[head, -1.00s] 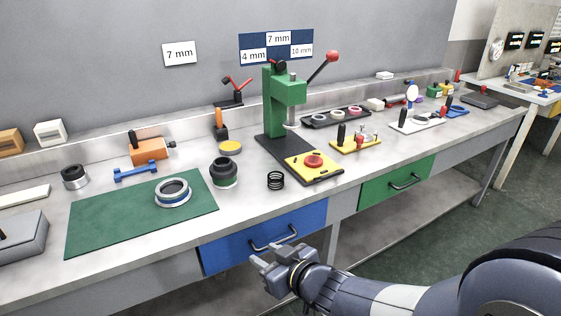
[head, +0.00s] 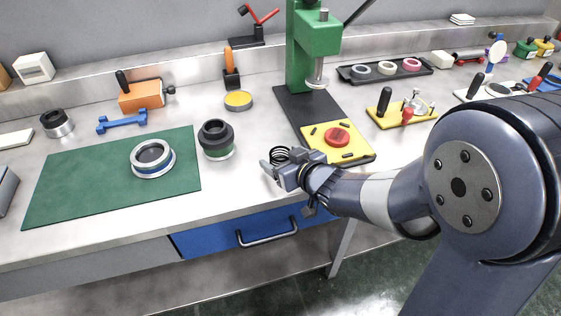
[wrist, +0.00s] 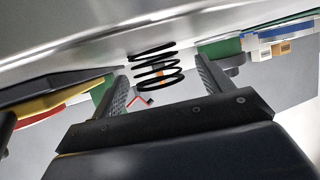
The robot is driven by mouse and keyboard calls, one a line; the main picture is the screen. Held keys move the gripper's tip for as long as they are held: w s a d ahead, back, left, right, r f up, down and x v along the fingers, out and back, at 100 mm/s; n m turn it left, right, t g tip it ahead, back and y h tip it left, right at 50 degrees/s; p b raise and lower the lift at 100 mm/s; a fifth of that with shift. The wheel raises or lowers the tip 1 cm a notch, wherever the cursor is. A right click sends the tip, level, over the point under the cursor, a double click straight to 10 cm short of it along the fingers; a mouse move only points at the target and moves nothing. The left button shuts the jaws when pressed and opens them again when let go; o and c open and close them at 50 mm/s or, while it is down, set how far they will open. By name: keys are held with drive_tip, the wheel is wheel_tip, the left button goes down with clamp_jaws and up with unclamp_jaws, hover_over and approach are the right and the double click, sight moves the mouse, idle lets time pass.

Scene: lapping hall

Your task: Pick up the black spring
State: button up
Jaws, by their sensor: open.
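The black spring (head: 280,155) stands on the grey bench top, between the black and green lens part and the yellow plate. In the head view my gripper (head: 272,170) is at the spring, at the bench's front part, and hides its lower part. In the wrist view the spring (wrist: 154,68) shows ahead, between the two fingers of my gripper (wrist: 160,80). The fingers are apart, with clear gaps on both sides of the coils. I cannot tell how far the spring reaches in between them.
Close on the right is a yellow plate (head: 350,155) with a red disc, before the green press (head: 314,50). On the left are the black and green lens part (head: 216,138) and a green mat (head: 80,185) with a ring. A blue drawer (head: 215,240) is below.

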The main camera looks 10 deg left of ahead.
drive_tip(key=shift+x, duration=1.45)
drive_tip(key=c, duration=1)
